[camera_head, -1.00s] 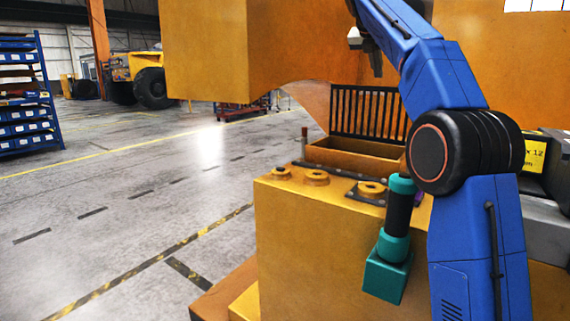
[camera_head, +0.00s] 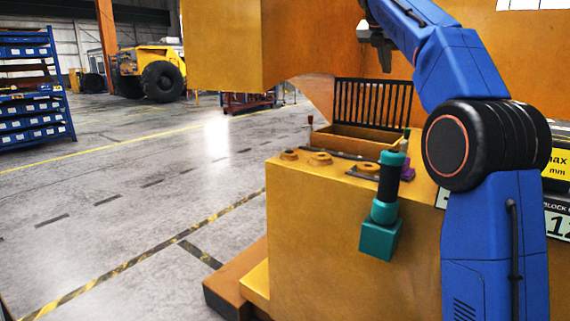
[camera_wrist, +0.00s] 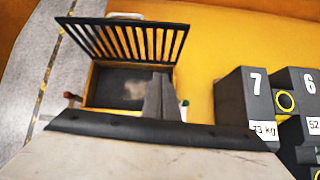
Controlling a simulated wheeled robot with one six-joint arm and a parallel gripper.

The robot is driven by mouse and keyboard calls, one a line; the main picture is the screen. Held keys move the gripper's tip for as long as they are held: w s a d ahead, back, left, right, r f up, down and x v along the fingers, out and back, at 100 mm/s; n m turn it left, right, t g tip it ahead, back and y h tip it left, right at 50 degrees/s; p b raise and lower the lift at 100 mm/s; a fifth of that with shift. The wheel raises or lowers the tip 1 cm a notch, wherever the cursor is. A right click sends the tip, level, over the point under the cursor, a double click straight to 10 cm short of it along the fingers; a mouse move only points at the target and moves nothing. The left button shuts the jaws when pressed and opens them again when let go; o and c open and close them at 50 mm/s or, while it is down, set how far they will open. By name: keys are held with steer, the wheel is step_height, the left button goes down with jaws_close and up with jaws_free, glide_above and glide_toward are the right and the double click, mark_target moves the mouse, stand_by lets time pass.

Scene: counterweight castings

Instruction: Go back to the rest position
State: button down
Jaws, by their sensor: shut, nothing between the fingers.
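My gripper (camera_head: 384,57) is raised at the top of the head view, above and behind the yellow block's top. It is shut and empty. In the wrist view the closed fingers (camera_wrist: 158,96) stand in front of a tray with a black slatted rack. My blue arm rises on the right of the head view and bends over towards the upper left.
A yellow block (camera_head: 340,245) carries a tray (camera_head: 355,143), a black rack (camera_head: 372,108) and round yellow bosses (camera_head: 320,158). Dark numbered weights (camera_wrist: 258,105) lie right. The floor (camera_head: 130,215) at left is clear.

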steer(key=s+f+m+y, duration=0.1)
steer(key=s+f+m, duration=0.4)
steer(key=s, duration=0.4)
steer(key=s+f+m+g+y, duration=0.1)
steer(key=s+f+m, duration=0.3)
steer(key=s+f, duration=0.3)
steer(key=s+f+m+y, duration=0.1)
steer(key=s+f+m, duration=0.35)
steer(key=s, duration=0.55)
steer(key=s+a+f+m+y, duration=0.1)
steer(key=s+f+m, duration=0.6)
steer(key=s+f, duration=0.7)
steer(key=s+a+f+m+g+y, duration=0.1)
steer(key=s+a+f+m, duration=0.1)
steer(key=s+f+m, duration=0.5)
steer(key=s+f, duration=0.6)
steer(key=f, duration=0.3)
steer(key=shift+s+f, duration=0.35)
steer(key=shift+s, duration=0.05)
